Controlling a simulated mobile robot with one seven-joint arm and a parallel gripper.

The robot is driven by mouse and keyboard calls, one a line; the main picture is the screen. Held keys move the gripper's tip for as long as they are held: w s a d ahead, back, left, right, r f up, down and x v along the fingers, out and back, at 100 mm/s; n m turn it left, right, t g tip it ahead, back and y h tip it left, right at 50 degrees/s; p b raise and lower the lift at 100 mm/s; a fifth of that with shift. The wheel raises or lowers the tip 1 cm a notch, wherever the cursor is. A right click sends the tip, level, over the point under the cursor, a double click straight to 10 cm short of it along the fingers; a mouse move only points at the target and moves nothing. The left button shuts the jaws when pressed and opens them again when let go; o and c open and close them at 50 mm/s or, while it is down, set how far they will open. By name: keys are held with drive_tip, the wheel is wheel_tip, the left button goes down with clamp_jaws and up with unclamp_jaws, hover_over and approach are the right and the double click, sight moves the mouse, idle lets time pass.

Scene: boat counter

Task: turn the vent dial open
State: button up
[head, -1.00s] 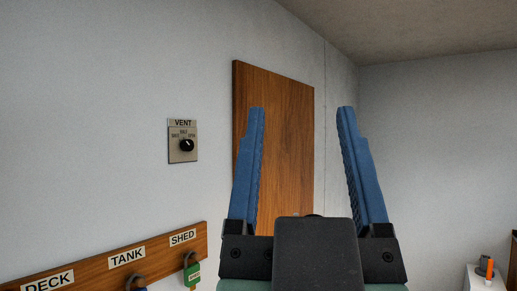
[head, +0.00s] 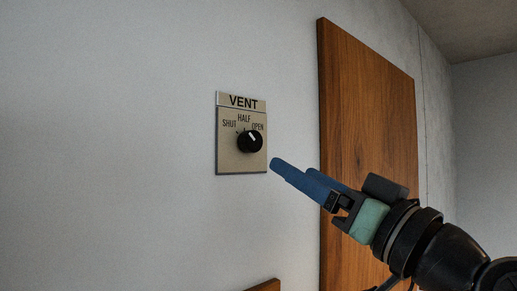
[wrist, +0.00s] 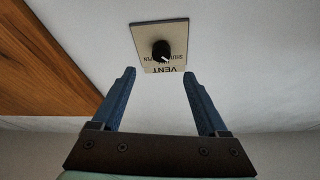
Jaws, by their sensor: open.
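The vent dial (head: 250,142) is a round black knob with a white mark, on a beige plate (head: 230,162) fixed to the wall. Labels SHUT, HALF and OPEN run left to right above it. The mark points up and slightly left, near HALF; its exact setting is hard to tell. My gripper (head: 292,167) is open and empty, right of and a little below the dial in the head view, apart from it. In the wrist view the dial (wrist: 161,50) appears upside down, beyond and between my blue fingertips (wrist: 159,73).
A wooden panel (head: 365,120) stands on the wall right of the plate, behind my arm. The edge of a wooden board (head: 263,286) shows at the bottom. The wall around the plate is otherwise bare.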

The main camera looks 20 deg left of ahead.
sight(255, 143)
drive_tip(key=p+x, duration=0.1)
drive_tip(key=x, duration=0.2)
drive_tip(key=p+x, duration=0.2)
drive_tip(key=x, duration=0.1)
drive_tip(key=p+x, duration=0.1)
drive_tip(key=x, duration=0.2)
drive_tip(key=shift+a+r, duration=0.25)
drive_tip(key=shift+r, duration=0.2)
drive_tip(key=shift+w+a+r+p, duration=0.2)
drive_tip(key=shift+w+a+p, duration=0.15)
drive_tip(key=shift+a+p, duration=0.1)
drive_tip(key=shift+w+a, duration=0.15)
drive_tip(key=shift+w, duration=0.05)
clamp_jaws()
